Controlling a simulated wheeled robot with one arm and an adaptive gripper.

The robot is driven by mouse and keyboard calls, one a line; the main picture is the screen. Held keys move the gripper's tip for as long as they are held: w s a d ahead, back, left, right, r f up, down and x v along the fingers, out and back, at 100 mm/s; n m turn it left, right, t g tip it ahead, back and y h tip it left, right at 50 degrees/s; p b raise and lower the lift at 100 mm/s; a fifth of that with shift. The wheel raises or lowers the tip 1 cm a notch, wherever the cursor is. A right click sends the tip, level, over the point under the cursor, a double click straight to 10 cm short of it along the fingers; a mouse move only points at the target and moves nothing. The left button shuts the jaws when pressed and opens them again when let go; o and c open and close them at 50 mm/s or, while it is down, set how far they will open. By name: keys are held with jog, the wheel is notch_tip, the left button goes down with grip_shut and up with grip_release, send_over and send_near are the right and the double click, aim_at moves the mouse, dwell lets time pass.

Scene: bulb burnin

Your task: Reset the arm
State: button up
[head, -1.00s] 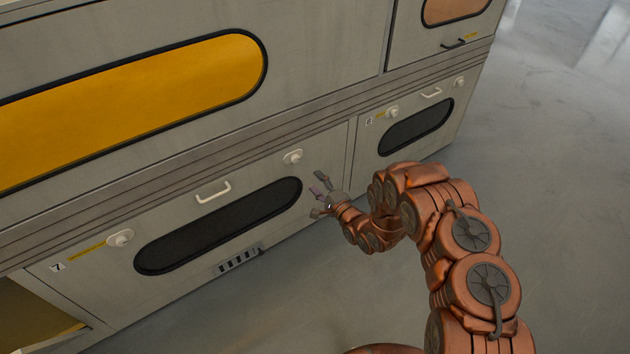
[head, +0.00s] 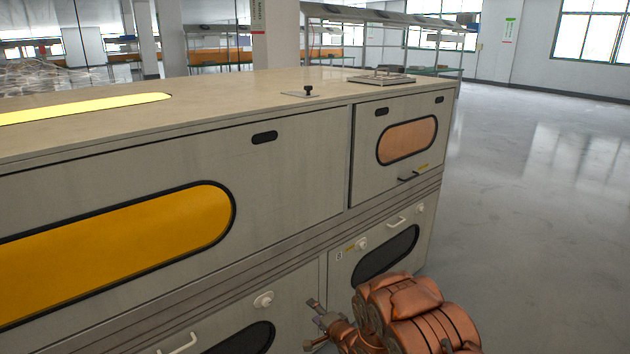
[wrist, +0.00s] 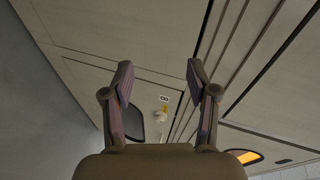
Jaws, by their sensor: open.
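My gripper (head: 317,328) is at the bottom middle of the head view, in front of the lower part of a grey cabinet (head: 300,175). In the wrist view my gripper (wrist: 158,85) has its two fingers spread apart with nothing between them. Beyond the fingers the wrist view shows the cabinet front, with a white knob (wrist: 161,116) and a dark oval window (wrist: 134,123). The fingers look apart from the cabinet, though the exact gap is hard to judge. My copper arm covers part of the lower cabinet front.
The cabinet has a yellow window (head: 120,250), a small orange window (head: 407,140) and a white handle (head: 180,345). A small black knob on a plate (head: 307,91) and a flat metal piece (head: 382,79) are on its top. Open floor (head: 540,220) lies to the right.

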jog(key=s+d+r+n+g+h, duration=0.2)
jog(key=d+r+h, duration=0.45)
jog(key=d, duration=0.55)
jog(key=s+d+r+n+g+h, duration=0.2)
jog(key=s+d+r+g+h, duration=0.15)
jog(key=s+d+r, duration=0.75)
jog(key=s+a+r+n+g+y, duration=0.1)
jog(key=s+a+r+n+g, duration=0.15)
jog(key=s, duration=1.15)
jog(key=s+a+r+n+g+y, duration=0.15)
jog(key=s+r+g, duration=0.25)
jog(key=s, duration=1)
jog(key=s+a+r+n+g, duration=0.1)
jog(key=s+r+n+g, duration=0.2)
jog(key=s, duration=1.2)
notch_tip(320, 180, up, 18)
jog(key=w+m+p, duration=0.1)
jog(key=p, duration=1.5)
jog(key=shift+f+t, duration=0.15)
jog(key=shift+t, duration=0.15)
jog(key=shift+w, duration=0.1)
jog(key=shift+c, duration=0.3)
